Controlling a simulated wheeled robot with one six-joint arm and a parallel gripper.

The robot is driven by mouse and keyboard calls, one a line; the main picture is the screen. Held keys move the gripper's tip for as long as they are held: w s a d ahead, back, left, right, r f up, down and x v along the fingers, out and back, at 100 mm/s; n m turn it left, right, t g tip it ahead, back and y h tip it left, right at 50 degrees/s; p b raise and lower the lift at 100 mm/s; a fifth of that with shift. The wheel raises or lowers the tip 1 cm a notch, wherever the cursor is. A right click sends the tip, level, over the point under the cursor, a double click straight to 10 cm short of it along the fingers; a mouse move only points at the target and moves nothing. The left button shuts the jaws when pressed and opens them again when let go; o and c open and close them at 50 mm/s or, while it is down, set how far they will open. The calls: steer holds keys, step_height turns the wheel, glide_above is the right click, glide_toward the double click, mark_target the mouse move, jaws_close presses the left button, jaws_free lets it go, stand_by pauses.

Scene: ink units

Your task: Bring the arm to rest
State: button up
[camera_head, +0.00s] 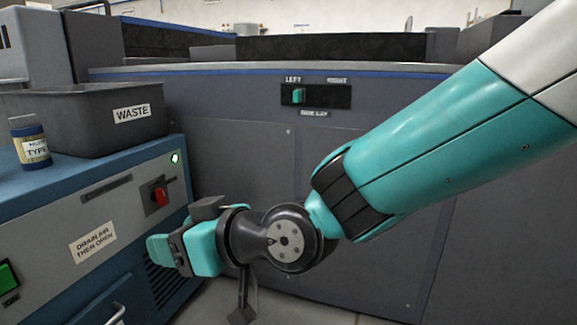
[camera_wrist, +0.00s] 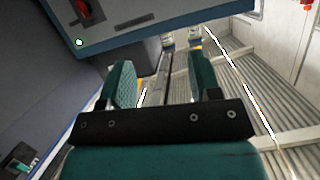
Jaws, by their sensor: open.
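My arm reaches in from the upper right in the head view, bends at the wrist and ends in my gripper (camera_head: 160,252) in front of the lower part of the blue and grey unit at left. In the wrist view my gripper (camera_wrist: 162,82) shows two green fingers, spread apart with nothing between them. The floor shows through the gap. In the head view the finger tips are partly hidden by the gripper body.
A grey WASTE bin (camera_head: 80,118) and a labelled jar (camera_head: 31,142) stand on the left unit (camera_head: 118,195), which has a red switch (camera_head: 160,195) and a green button (camera_head: 8,277). Behind my arm, a large grey cabinet (camera_head: 250,150) carries a LEFT/RIGHT switch (camera_head: 298,95).

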steer(key=s+d+r+m+g+h+p, duration=0.1)
steer(key=s+d+r+m+h+p, duration=0.25)
steer(key=d, duration=0.55)
steer(key=d+r+n+g+h+p, duration=0.1)
steer(key=d+r+h+p, duration=0.1)
steer(key=d+r+p, duration=0.45)
steer(key=s+d+r+m+g+h+p, duration=0.1)
steer(key=s+d+r+m+h+p, duration=0.15)
steer(key=s+d, duration=0.4)
steer(key=s+d+r+m+g+h+p, duration=0.1)
steer(key=s+d+r+g+h+p, duration=0.2)
steer(key=d, duration=0.7)
step_height(320, 180, up, 37)
steer(key=a+t+y+p, duration=0.1)
steer(key=p, duration=3.6)
steer(key=shift+w+r, duration=0.1)
